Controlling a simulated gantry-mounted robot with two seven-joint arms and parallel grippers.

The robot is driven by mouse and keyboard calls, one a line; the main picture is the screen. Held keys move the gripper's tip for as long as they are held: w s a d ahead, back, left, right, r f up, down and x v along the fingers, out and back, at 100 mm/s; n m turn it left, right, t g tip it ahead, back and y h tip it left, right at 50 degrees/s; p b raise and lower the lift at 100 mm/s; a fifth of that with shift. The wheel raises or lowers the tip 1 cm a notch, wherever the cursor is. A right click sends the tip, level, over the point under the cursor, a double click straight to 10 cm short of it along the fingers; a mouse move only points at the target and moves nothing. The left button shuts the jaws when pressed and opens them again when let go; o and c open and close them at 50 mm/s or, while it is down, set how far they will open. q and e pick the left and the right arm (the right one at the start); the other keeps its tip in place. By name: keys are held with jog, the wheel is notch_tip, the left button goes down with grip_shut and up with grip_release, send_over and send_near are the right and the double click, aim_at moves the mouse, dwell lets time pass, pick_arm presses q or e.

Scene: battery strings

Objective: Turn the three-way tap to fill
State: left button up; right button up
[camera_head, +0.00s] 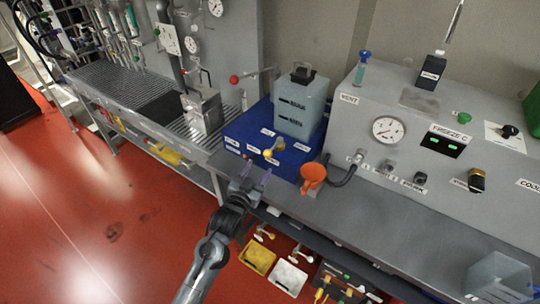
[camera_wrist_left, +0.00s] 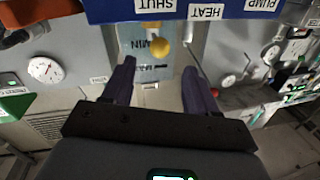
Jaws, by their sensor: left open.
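The three-way tap's yellow ball-ended handle (camera_head: 268,153) stands at the front of the blue base unit (camera_head: 245,128), among small white labels. My left gripper (camera_head: 254,178) is open and empty, just in front of the handle; I see no contact. The tap's body is hidden behind the ball, and its exact setting cannot be told. My right gripper is not in view.
A translucent tank (camera_head: 300,105) stands on the blue base. An orange funnel (camera_head: 312,177) is close right of the gripper, beside a dark hose. A grey console (camera_head: 420,145) with a gauge fills the right. A red-knobbed lever (camera_head: 234,79) is behind. Yellow and white trays (camera_head: 257,258) are below.

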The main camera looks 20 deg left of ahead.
aim_at(266, 156)
pick_arm(q)
jog(key=w, duration=0.9)
jog(key=shift+d, duration=0.25)
grip_shut()
